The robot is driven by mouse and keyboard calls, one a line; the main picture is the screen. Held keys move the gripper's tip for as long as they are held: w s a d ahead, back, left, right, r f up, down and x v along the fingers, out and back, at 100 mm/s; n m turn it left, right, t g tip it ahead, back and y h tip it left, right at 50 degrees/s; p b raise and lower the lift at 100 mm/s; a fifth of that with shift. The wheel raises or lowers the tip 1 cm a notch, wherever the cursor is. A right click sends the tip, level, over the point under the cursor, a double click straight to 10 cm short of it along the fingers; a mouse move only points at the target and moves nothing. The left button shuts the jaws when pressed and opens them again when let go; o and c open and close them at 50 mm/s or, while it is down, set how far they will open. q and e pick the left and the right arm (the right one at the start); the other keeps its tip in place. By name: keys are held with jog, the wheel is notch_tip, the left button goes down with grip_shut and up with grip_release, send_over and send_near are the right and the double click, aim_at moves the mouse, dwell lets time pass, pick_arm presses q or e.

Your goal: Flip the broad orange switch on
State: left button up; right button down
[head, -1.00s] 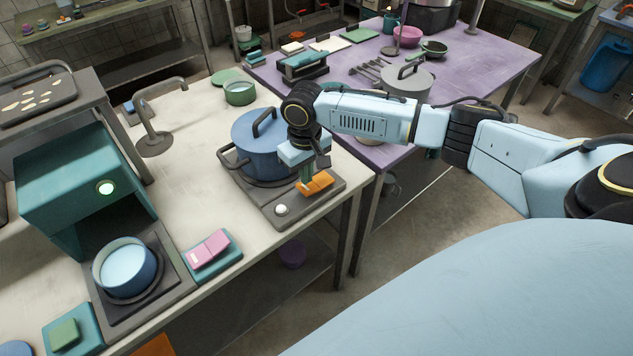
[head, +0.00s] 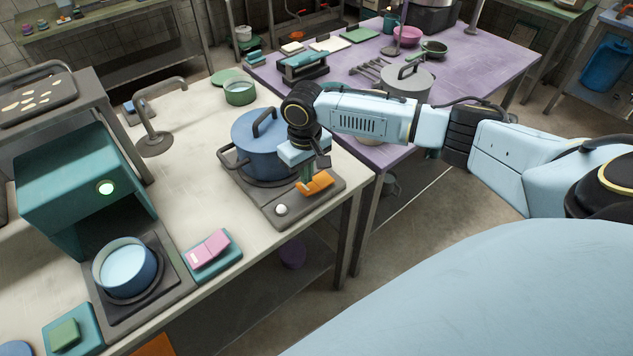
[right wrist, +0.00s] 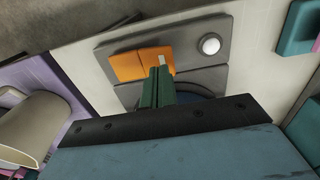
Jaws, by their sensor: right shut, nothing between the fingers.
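The broad orange switch (head: 315,184) sits on the front of the grey hob base, beside a round white knob or lamp (head: 281,210). In the right wrist view the switch (right wrist: 128,67) shows as two orange halves, and the round white part (right wrist: 210,45) is to its right. My right gripper (head: 305,187) is shut and empty, pointing down at the switch's left end. In the right wrist view its green fingers (right wrist: 158,85) overlap the edge of the orange half nearer the white part. I cannot tell whether they touch. My left gripper is not in view.
A blue lidded pot (head: 262,150) stands on the hob right behind my right gripper. A pink switch on a teal base (head: 226,262) and a teal machine with a blue pot (head: 100,272) are to the left. The bench between (head: 190,190) is clear.

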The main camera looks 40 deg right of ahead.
aim_at(307, 187)
jog(key=shift+f+b, duration=0.3)
jog(key=shift+f, duration=0.9)
dwell(0.8)
jog(key=shift+r, duration=0.1)
notch_tip(307, 187, up, 7)
jog(key=p, duration=0.9)
dwell(0.4)
